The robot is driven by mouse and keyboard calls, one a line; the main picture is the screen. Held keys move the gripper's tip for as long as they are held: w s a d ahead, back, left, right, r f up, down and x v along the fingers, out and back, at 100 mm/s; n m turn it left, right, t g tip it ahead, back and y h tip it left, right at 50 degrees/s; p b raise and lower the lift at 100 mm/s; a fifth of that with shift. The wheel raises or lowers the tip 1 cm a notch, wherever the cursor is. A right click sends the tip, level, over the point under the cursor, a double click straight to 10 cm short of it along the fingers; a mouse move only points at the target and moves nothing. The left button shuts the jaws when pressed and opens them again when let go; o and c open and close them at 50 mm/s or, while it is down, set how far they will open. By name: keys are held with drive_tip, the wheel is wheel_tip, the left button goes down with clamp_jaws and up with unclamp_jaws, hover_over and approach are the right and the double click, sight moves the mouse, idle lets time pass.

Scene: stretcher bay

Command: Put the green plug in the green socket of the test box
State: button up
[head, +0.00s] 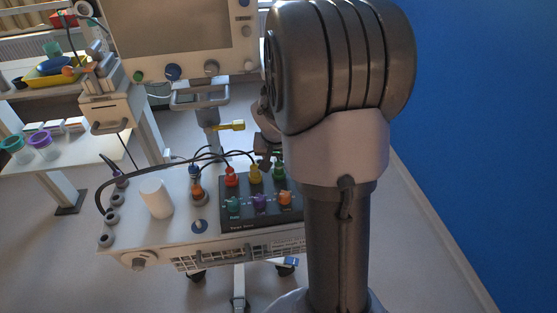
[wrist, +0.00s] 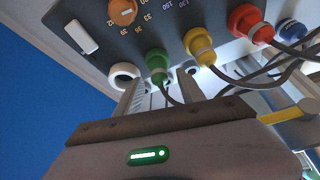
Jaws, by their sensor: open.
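The test box (head: 233,219) is a dark panel on top of the white cart-top unit. The green plug (head: 278,168) stands at its back edge, right of the yellow plug (head: 255,172) and the red plug (head: 230,175). The green plug (wrist: 157,65) also shows in the wrist view, upright in line with the others and apparently seated in the box. The green socket is hidden beneath it. My gripper (wrist: 160,88) is open, its fingers on either side of the green plug and a little below it in the picture. In the head view my arm partly hides my gripper (head: 268,152).
Black cables loop behind the plugs. A white cylinder (head: 156,198) stands on the unit's left. A monitor (head: 180,40) rises behind. A blue wall (head: 480,130) is at right.

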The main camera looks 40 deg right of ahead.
drive_tip(key=p+v, duration=0.6)
drive_tip(key=v, duration=1.1)
drive_tip(key=s+a+n+t+y+b, duration=0.1)
drive_tip(key=s+a, duration=0.5)
drive_tip(key=a, duration=0.6)
drive_tip(key=s+a+n+t+y+b, duration=0.1)
drive_tip(key=s+a+n+y+b, duration=0.2)
drive_tip(key=a, duration=1)
drive_tip(key=s+y+b, duration=0.1)
drive_tip(key=s, duration=0.2)
drive_tip(key=shift+s+a+r+n+t, duration=0.2)
drive_tip(key=shift+s+r+n+t, duration=0.1)
drive_tip(key=shift+s+r+n, duration=0.1)
drive_tip(key=shift+d, duration=0.1)
